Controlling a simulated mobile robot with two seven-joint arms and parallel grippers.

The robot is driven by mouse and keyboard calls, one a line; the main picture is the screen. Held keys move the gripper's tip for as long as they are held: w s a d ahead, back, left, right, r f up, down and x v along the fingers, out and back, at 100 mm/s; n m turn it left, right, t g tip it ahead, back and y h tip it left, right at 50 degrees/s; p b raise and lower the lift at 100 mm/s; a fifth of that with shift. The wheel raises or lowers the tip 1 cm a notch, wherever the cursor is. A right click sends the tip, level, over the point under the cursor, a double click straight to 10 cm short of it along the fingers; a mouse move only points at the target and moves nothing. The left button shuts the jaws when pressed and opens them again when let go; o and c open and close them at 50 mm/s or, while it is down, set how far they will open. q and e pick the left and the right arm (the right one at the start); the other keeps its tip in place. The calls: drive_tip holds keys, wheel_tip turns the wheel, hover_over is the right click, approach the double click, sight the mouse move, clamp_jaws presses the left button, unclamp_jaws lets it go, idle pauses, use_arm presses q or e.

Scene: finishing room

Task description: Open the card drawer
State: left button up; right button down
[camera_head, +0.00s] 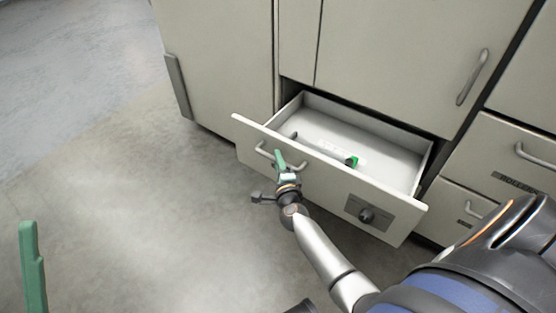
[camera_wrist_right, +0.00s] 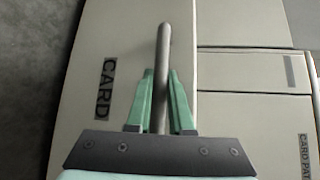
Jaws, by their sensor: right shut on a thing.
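The card drawer (camera_head: 330,187) is a pale grey drawer that stands well out of its cabinet in the head view, its inside showing. In the right wrist view its front bears a label reading CARD (camera_wrist_right: 105,87). My right gripper (camera_head: 280,160) is shut on the drawer's bar handle (camera_wrist_right: 163,50), with its green fingers on either side of the bar. A single green finger of my left gripper (camera_head: 33,268) shows at the lower left of the head view, away from the drawer; its other finger is out of view.
A small item with a green end (camera_head: 352,161) lies in the drawer beside something pale or clear. Closed drawers (camera_head: 522,160) stand at the right. The floor (camera_head: 150,200) at the left is clear.

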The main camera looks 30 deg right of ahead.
drive_tip(key=c, duration=0.8)
unclamp_jaws()
use_arm(q)
drive_tip(key=shift+r, duration=0.1)
use_arm(e)
drive_tip(key=shift+s+a, duration=0.15)
drive_tip(key=shift+s, duration=0.15)
use_arm(q)
drive_tip(key=w+a+f+n+y+p, duration=0.1)
drive_tip(key=w+f+n+y+p, duration=0.1)
drive_tip(key=w+f+n+y, duration=0.2)
drive_tip(key=shift+w+f+n+g+y, duration=0.4)
drive_tip(key=shift+w+f+y, duration=0.25)
drive_tip(key=shift+f+y, duration=0.8)
use_arm(e)
drive_tip(key=shift+v, duration=3.4)
drive_tip(key=shift+r, duration=0.2)
